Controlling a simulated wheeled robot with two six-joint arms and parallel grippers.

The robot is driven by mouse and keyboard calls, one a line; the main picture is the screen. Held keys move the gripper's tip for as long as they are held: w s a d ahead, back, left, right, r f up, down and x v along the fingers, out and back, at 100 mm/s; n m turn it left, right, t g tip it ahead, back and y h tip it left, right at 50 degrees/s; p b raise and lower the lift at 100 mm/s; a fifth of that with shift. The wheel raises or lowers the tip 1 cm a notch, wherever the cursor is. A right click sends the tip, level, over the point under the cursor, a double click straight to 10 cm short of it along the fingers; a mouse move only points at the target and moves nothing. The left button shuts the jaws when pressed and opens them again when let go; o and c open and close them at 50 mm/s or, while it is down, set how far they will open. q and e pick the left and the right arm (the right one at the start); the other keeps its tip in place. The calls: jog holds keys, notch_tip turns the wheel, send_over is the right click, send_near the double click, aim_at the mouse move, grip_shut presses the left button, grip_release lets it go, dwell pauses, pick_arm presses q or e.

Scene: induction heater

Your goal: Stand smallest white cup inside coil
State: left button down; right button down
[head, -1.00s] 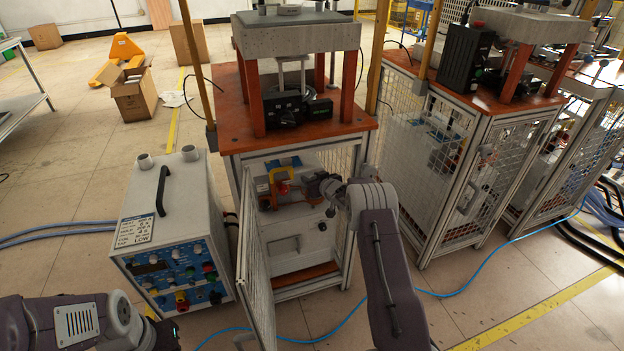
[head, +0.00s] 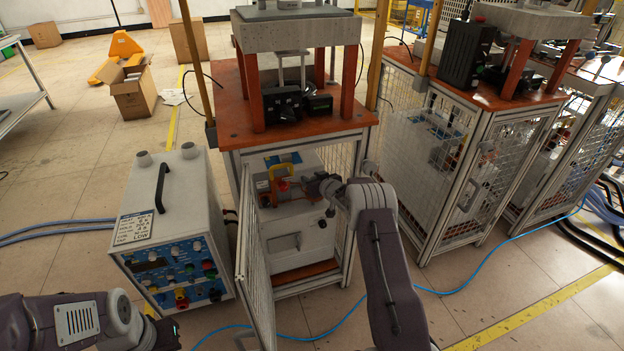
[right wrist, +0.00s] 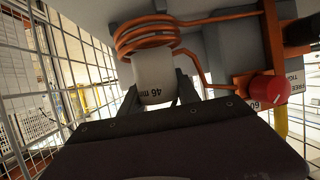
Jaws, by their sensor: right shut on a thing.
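The copper coil (right wrist: 147,38) shows in the right wrist view, with several turns above the white cup (right wrist: 154,80) marked "46 m". The cup's near end reaches the coil's lower turns; I cannot tell how far it is inside. My right gripper (right wrist: 160,98) is shut on this cup, one dark finger on each side. In the head view my right gripper (head: 325,187) is inside the open cabinet, and the cup is too small to make out there. My left gripper (head: 166,334) is at the lower left, away from the coil, its fingers not clear.
A red knob (right wrist: 268,88) stands close to the right of the coil. The cabinet's mesh door (head: 256,265) stands open left of my right arm. A control unit (head: 170,235) stands left of the door. Mesh walls (right wrist: 75,85) border the gripper's left side.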

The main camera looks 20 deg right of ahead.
jog(key=shift+f+b, duration=0.4)
jog(key=shift+f, duration=0.3)
jog(key=shift+r, duration=0.1)
dwell(0.4)
dwell(0.3)
jog(key=c, duration=0.8)
grip_release()
jog(key=shift+p, duration=0.3)
